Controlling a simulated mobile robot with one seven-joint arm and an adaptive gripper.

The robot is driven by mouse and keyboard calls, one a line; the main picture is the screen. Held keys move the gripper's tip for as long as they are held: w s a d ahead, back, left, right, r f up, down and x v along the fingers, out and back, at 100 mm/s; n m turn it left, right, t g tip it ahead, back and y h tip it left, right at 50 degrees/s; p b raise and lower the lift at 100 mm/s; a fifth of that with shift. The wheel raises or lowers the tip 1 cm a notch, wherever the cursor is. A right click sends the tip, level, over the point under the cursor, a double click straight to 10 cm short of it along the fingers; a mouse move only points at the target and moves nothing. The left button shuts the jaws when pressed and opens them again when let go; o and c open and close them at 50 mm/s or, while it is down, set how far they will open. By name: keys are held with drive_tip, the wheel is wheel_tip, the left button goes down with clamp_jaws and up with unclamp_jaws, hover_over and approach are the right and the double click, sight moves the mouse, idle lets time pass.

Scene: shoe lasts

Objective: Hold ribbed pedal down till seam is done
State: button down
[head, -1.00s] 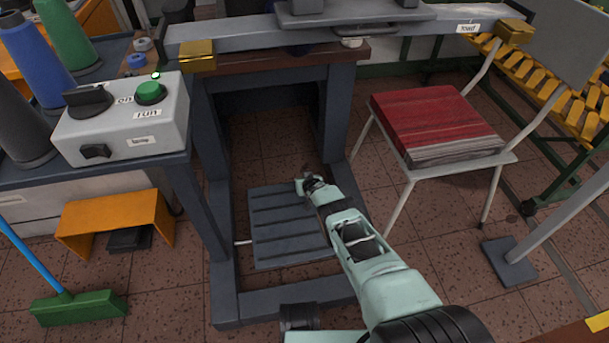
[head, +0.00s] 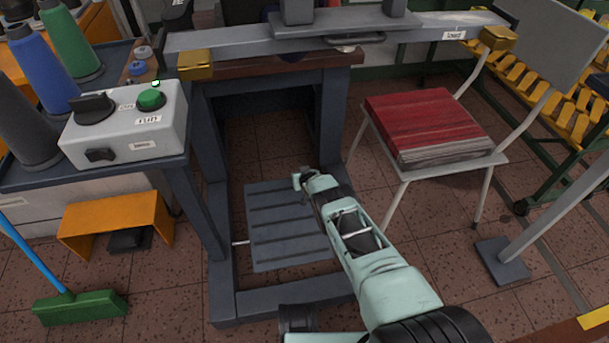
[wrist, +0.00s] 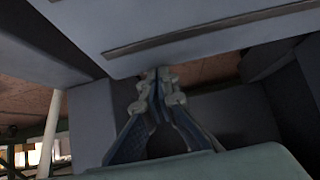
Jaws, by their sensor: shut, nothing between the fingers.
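The ribbed pedal (head: 283,246) is a grey-blue plate with cross ribs, low inside the dark frame of the machine stand. In the wrist view a grey plate with a dark rib (wrist: 200,30) fills the top. My gripper (head: 299,178) is shut and empty at the pedal's far right corner. In the wrist view its fingers (wrist: 158,78) meet at the tips, close to the plate's edge. I cannot tell whether they press on the pedal. The control box (head: 165,150) on the left has a green button (head: 151,99) labelled "run" and a small lit green light.
An orange guard (head: 115,215) stands over a small black pedal (head: 130,239) at left, by a green broom (head: 80,306). A chair with a red-topped block (head: 425,120) stands at right. A beam (head: 400,32) with brass ends crosses above. The stand's legs flank my arm.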

drive_tip(key=shift+s+r+p, duration=0.45)
drive_tip(key=shift+p, duration=0.05)
drive_tip(key=p+v, duration=0.3)
drive_tip(key=p, duration=0.1)
drive_tip(key=r+p+v, duration=0.1)
drive_tip(key=p+v, duration=0.1)
drive_tip(key=shift+w+r, duration=0.1)
drive_tip(key=shift+w, duration=0.05)
drive_tip(key=shift+p+v, duration=0.65)
drive_tip(key=shift+v, duration=0.45)
